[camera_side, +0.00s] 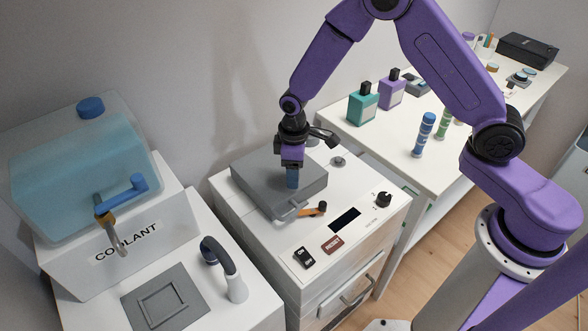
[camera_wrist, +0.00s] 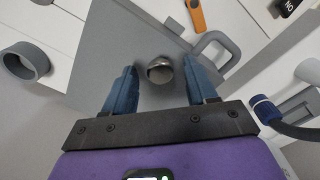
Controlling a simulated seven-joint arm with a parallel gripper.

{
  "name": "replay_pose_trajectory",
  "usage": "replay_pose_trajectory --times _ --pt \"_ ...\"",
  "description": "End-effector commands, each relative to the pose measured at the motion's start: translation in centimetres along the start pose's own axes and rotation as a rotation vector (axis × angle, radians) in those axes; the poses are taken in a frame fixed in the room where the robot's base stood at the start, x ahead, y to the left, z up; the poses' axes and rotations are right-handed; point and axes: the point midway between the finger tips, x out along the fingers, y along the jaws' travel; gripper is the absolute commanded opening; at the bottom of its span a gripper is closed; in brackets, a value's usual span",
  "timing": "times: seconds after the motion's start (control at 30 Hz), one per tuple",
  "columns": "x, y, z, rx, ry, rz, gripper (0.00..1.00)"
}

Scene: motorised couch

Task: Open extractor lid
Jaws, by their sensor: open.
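The extractor (camera_side: 370,225) is a white cabinet with a flat grey lid (camera_side: 255,180) on top, which looks closed. A grey loop handle (camera_side: 291,210) stands at the lid's front edge and also shows in the wrist view (camera_wrist: 218,45), right of the fingers. My gripper (camera_side: 292,184) points down over the lid. In the wrist view my gripper (camera_wrist: 160,72) is open, with a small round metal knob (camera_wrist: 159,70) showing between its blue fingertips. I cannot tell whether the fingers touch the knob or the lid.
An orange lever (camera_side: 312,210) sits beside the handle, with a display, buttons (camera_side: 332,245) and a black knob (camera_side: 384,199) near it. Bottles (camera_side: 362,104) stand on the bench behind.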

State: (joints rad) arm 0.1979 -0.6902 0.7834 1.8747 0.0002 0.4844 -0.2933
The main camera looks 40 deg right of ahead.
Motion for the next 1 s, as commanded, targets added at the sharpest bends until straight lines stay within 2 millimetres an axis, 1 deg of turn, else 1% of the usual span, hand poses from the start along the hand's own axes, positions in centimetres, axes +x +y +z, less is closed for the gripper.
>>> replay_pose_trajectory --times 0.23,0.27,0.3,0.37,0.4,0.43,0.77,1.0 --pt "0.1 0.0 0.0 0.0 0.001 0.0 0.57" --pt "0.1 0.0 0.0 0.0 0.001 0.0 0.54" --pt "0.1 0.0 0.0 0.0 0.001 0.0 0.41" --pt "0.1 0.0 0.0 0.0 0.001 0.0 0.21" --pt "0.0 0.0 0.0 0.0 0.001 0.0 0.08" --pt "0.0 0.0 0.0 0.0 0.001 0.0 0.0" --pt "-0.3 0.1 -0.2 0.002 -0.012 -0.014 0.0" --pt "-1.9 0.5 -0.7 0.002 -0.075 -0.079 0.0"
